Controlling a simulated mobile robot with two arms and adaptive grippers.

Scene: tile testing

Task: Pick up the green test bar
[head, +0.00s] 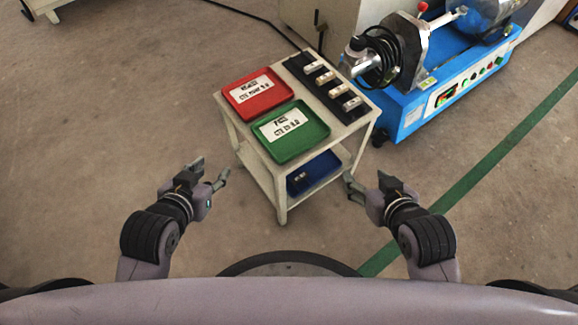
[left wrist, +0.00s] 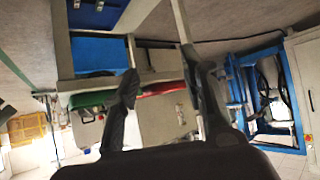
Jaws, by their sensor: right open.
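Several small pale bars lie in a row on a black rack (head: 329,84) on top of a white cart; one is the nearest bar (head: 351,103). A small object (head: 301,177) lies in the blue bin (head: 322,171) on the lower shelf. None of them shows a clear green colour, so I cannot tell which is the green test bar. My left gripper (head: 211,172) is open and empty, left of the cart and apart from it. It also shows in the left wrist view (left wrist: 165,85), its fingers spread. My right gripper (head: 367,178) is open and empty, right of the cart.
A red tray (head: 239,103) and a green tray (head: 316,135), both with white labels, lie on the cart top (head: 235,120). A blue machine (head: 410,112) stands behind at right, its coiled black hose near the rack. Floor left of the cart is clear.

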